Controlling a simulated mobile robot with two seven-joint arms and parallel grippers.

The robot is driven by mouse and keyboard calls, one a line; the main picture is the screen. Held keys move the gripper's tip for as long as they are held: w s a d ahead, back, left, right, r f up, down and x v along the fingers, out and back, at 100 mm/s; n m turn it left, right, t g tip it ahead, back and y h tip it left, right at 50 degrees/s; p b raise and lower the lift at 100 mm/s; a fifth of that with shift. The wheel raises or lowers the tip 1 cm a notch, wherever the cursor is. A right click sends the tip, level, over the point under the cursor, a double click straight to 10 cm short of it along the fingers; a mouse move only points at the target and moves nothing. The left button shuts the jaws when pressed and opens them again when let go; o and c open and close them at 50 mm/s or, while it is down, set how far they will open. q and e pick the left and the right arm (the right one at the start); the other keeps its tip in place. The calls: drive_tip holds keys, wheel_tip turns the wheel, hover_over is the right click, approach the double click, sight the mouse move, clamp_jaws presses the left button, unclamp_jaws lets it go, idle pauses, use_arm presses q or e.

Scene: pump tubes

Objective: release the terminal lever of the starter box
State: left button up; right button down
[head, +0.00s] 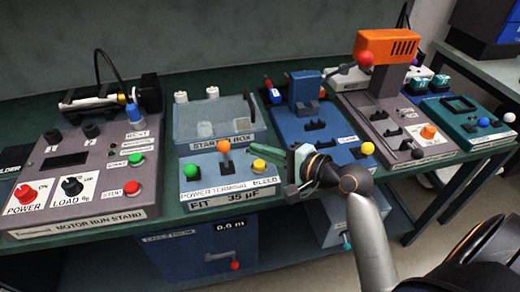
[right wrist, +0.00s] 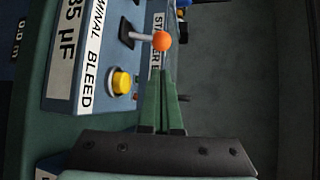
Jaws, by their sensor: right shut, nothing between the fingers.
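The starter box (head: 215,178) is a blue box with a clear-lidded bin behind its sloping front panel. Its terminal lever (head: 224,147) has an orange ball knob and stands up from the panel's middle. In the right wrist view the lever's orange knob (right wrist: 161,41) is on a pale stem, just beyond my fingertips. My right gripper (head: 251,150) is shut and empty, its green fingers pointing left toward the lever, to the right of the knob. The fingers (right wrist: 163,72) show together in the wrist view. Whether they touch the knob is unclear. My left gripper is not in view.
A yellow bleed button (head: 259,165) sits right of the lever, close below my fingers. The motor run stand (head: 85,200) is to the left. A blue fixture (head: 320,135) and a grey press with an orange head (head: 388,45) stand to the right.

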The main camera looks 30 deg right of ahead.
sight(225, 152)
drive_tip(key=x, duration=0.6)
drive_tip(key=shift+w+a+f, duration=0.1)
drive_tip(key=shift+w+f, duration=0.05)
drive_tip(key=shift+w, duration=0.2)
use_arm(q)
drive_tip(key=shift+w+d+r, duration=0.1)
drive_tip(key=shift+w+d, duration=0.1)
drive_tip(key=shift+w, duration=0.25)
use_arm(e)
drive_tip(key=shift+w+a, duration=0.1)
drive_tip(key=shift+w, duration=0.15)
use_arm(q)
drive_tip(key=shift+b, duration=0.3)
use_arm(e)
drive_tip(key=shift+f+b, duration=0.15)
drive_tip(key=shift+b, duration=0.15)
drive_tip(key=shift+s+r, duration=0.15)
drive_tip(key=shift+r, duration=0.05)
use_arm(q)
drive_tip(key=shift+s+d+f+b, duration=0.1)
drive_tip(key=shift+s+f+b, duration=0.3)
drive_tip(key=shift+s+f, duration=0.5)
use_arm(e)
drive_tip(key=shift+t, duration=0.3)
